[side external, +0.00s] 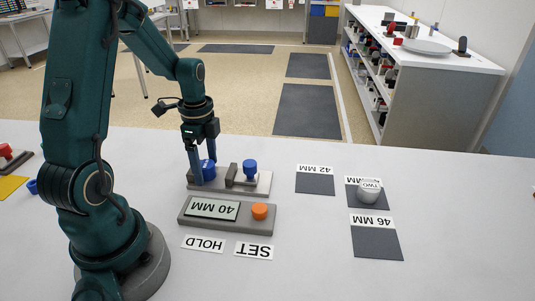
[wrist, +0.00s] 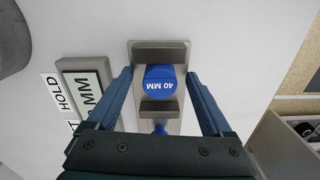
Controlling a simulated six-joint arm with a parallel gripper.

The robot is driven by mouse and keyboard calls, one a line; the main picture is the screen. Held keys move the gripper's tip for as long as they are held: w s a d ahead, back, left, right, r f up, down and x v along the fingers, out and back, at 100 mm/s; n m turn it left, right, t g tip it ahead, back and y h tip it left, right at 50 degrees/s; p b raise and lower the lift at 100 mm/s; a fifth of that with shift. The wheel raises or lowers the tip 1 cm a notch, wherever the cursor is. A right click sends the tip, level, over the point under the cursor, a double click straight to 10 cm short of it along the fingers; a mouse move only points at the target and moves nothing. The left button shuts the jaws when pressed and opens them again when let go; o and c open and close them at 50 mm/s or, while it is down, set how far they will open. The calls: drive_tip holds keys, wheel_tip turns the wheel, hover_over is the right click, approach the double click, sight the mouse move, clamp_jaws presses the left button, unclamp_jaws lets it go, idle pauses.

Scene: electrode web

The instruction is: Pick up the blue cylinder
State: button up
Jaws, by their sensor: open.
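The blue cylinder (side external: 208,171) lies in a grey fixture (side external: 262,186) on the white table. In the wrist view the cylinder (wrist: 160,84) shows a "40 MM" label and sits between two grey blocks of the fixture (wrist: 137,107). My gripper (side external: 203,170) is down at the cylinder, with one finger in front of it in the side view. In the wrist view my gripper (wrist: 159,74) is open, with a finger on either side of the cylinder and a gap to each. A second blue part, a knob (side external: 250,168), stands at the fixture's right end.
A grey panel (side external: 228,228) reading "40 MM" with an orange button (side external: 261,211) lies in front, with HOLD and SET labels. Dark pads marked 42 MM (side external: 315,184) and 46 MM (side external: 377,243) lie right. A whitish round object (side external: 369,191) sits on another pad.

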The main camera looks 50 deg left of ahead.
drive_tip(key=shift+f, duration=0.15)
clamp_jaws()
